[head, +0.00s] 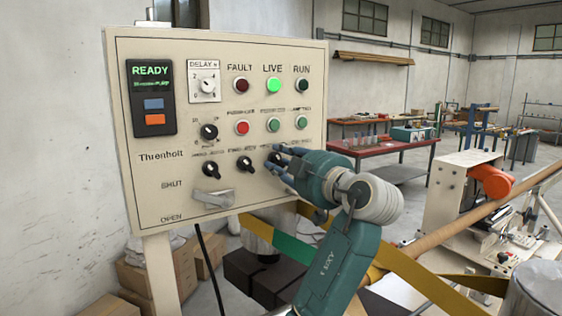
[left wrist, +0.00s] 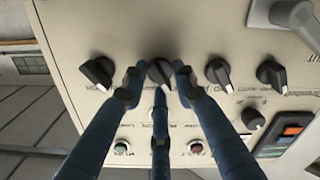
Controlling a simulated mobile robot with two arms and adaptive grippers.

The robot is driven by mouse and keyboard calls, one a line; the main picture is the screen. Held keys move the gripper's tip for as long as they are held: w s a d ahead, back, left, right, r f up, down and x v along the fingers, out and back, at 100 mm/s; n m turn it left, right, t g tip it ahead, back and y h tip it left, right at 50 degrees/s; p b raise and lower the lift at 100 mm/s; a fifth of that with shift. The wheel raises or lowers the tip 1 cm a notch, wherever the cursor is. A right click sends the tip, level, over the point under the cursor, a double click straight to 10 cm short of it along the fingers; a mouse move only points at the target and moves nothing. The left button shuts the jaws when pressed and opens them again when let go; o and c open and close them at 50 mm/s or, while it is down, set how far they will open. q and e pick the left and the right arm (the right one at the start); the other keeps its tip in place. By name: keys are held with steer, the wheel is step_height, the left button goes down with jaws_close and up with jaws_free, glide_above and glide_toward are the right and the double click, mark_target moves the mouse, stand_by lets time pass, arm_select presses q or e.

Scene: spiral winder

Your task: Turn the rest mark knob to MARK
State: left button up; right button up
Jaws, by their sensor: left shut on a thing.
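The cream control panel (head: 150,195) has a lower row of black knobs. My left gripper (head: 280,161), dark blue-fingered, is at the third of these from the left. The left wrist view shows its fingers (left wrist: 160,84) shut around that black knob (left wrist: 158,70), two at its sides and one below. The label of the held knob is too small and covered to read, so I cannot tell its setting. Two more knobs (head: 245,163) (head: 210,168) are left of it. Another knob (left wrist: 97,73) shows in the left wrist view; my gripper hides it in the head view. My right gripper is not in view.
A grey lever (head: 213,199) sits low on the panel. A green LIVE lamp (head: 273,86) is lit, and the display (head: 152,85) reads READY. Cardboard boxes (head: 150,275) stand below. A winder machine (head: 460,195) with a long brown tube is at right.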

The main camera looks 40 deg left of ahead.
arm_select(q)
steer(key=m, duration=0.9)
steer(key=shift+w+d+r, duration=0.1)
steer(key=shift+w+r, duration=0.05)
steer(key=shift+w, duration=0.1)
steer(key=m, duration=0.4)
steer(key=shift+p, duration=0.35)
steer(key=shift+c, duration=0.2)
steer(key=shift+f+m, duration=0.2)
steer(key=shift+m, duration=0.1)
steer(key=o, duration=0.9)
steer(key=shift+w+d+f, duration=0.1)
steer(key=shift+w+d, duration=0.05)
steer(key=shift+w, duration=0.05)
